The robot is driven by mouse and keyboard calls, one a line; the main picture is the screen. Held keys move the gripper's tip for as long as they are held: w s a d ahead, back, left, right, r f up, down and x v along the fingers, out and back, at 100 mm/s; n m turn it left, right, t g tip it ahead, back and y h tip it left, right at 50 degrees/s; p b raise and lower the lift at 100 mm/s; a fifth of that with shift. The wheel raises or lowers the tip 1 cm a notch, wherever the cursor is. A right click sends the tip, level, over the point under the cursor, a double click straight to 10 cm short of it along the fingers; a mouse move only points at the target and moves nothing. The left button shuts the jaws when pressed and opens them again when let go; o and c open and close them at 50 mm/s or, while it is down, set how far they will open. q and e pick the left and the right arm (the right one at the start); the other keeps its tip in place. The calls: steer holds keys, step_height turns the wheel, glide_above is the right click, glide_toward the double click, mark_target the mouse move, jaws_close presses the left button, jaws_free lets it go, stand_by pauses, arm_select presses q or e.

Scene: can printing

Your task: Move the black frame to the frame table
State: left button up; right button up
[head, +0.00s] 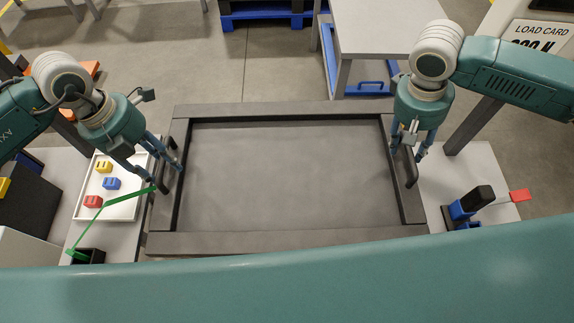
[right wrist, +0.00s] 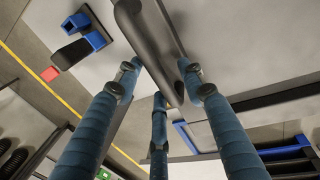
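The large black frame (head: 290,243) lies across the middle of the head view. It has a dark grey inside panel and a bar handle on each short side. My left gripper (head: 166,172) is at the left handle (head: 163,194), its fingers close around it. My right gripper (head: 407,154) is at the right handle (head: 411,172). In the right wrist view, the right gripper's fingers (right wrist: 160,85) are beside a dark bar (right wrist: 148,45). Whether either gripper is clamped is unclear. I cannot tell whether the frame rests or hangs just above the surface.
Another table (head: 380,25) stands beyond the frame.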

arm_select(q)
jaws_close()
arm_select(e)
jaws_close()
arm_select(q)
steer(key=shift+w+r, duration=0.1)
steer(key=shift+r, duration=0.05)
arm_select(e)
steer(key=shift+w+r, duration=0.1)
steer(key=shift+r, duration=0.05)
